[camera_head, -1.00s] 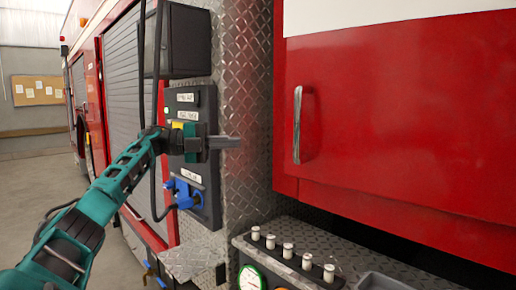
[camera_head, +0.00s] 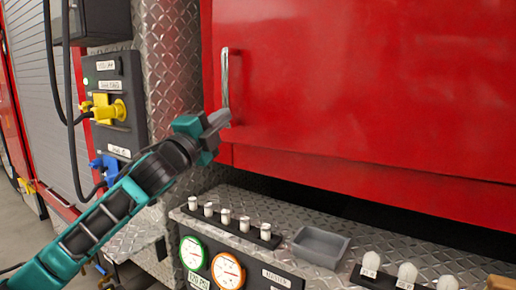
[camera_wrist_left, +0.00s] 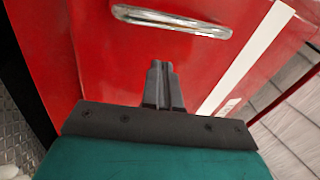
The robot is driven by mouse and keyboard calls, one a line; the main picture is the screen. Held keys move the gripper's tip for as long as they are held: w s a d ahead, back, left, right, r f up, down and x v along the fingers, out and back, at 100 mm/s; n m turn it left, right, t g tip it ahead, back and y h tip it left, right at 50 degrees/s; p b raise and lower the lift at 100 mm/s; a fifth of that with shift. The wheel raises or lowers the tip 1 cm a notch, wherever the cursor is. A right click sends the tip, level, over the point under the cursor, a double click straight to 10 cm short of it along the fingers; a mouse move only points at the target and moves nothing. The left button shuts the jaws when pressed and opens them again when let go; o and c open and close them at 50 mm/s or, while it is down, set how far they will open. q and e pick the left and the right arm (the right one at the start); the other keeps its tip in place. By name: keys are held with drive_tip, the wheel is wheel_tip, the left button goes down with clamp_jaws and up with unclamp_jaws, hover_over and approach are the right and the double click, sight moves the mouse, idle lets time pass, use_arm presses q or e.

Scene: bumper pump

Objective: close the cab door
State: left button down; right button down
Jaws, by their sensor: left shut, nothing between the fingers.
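The red cab door (camera_head: 370,85) fills the right of the head view, with a vertical silver handle (camera_head: 225,78) near its left edge. The door and handle (camera_wrist_left: 170,18) also show in the wrist view. My left gripper (camera_head: 219,117) is shut and empty, just below the lower end of the handle in the head view. In the wrist view my left gripper's fingertips (camera_wrist_left: 157,66) are together in front of the red door face, a little apart from the handle in the picture. I cannot tell whether they touch the door. My right gripper is not in view.
A panel with yellow (camera_head: 105,108) and blue plugs (camera_head: 104,167) and hanging black cables stands left.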

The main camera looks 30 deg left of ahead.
use_arm(q)
drive_tip(key=s+d+f+g, duration=0.4)
drive_tip(key=d+f, duration=0.1)
drive_tip(key=f, duration=0.3)
approach(264, 141)
drive_tip(key=shift+y, duration=0.4)
drive_tip(key=w, duration=0.5)
drive_tip(key=shift+w+p, duration=0.1)
drive_tip(key=shift+p, duration=0.3)
drive_tip(key=shift+w, duration=0.85)
